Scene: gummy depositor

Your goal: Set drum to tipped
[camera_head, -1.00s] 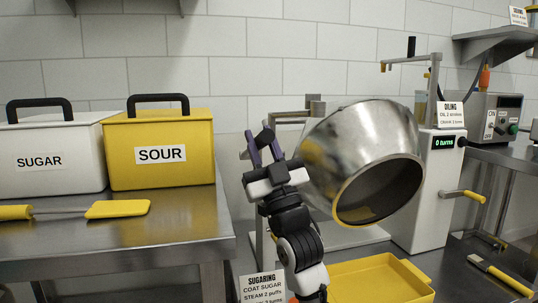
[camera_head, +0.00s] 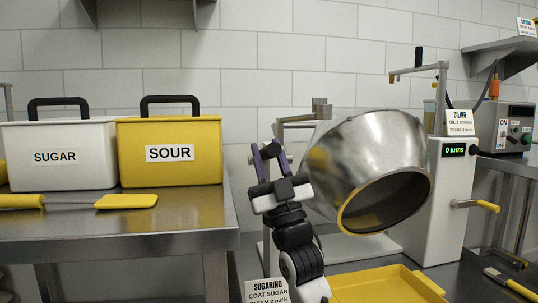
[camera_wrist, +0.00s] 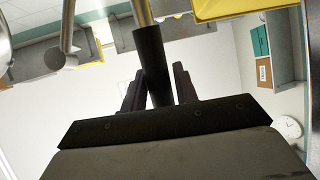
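The drum (camera_head: 375,150) is a shiny metal bowl with a yellow rim. Its open mouth is tilted down and toward the front right. My gripper (camera_head: 269,152) stands left of the drum, fingers pointing up, close to a metal bracket (camera_head: 300,122) behind the drum. In the wrist view a black cylindrical grip (camera_wrist: 150,62) on a metal rod lies between the two dark fingers of my gripper (camera_wrist: 160,82). The fingers look spread with gaps beside the grip; whether they touch it is unclear.
A yellow tray (camera_head: 385,290) sits below the drum. A white machine (camera_head: 440,205) reading "0 turns" with a yellow-handled crank (camera_head: 488,206) stands right. SUGAR (camera_head: 60,130) and SOUR (camera_head: 170,130) bins and a yellow spatula (camera_head: 125,201) are on the left steel table.

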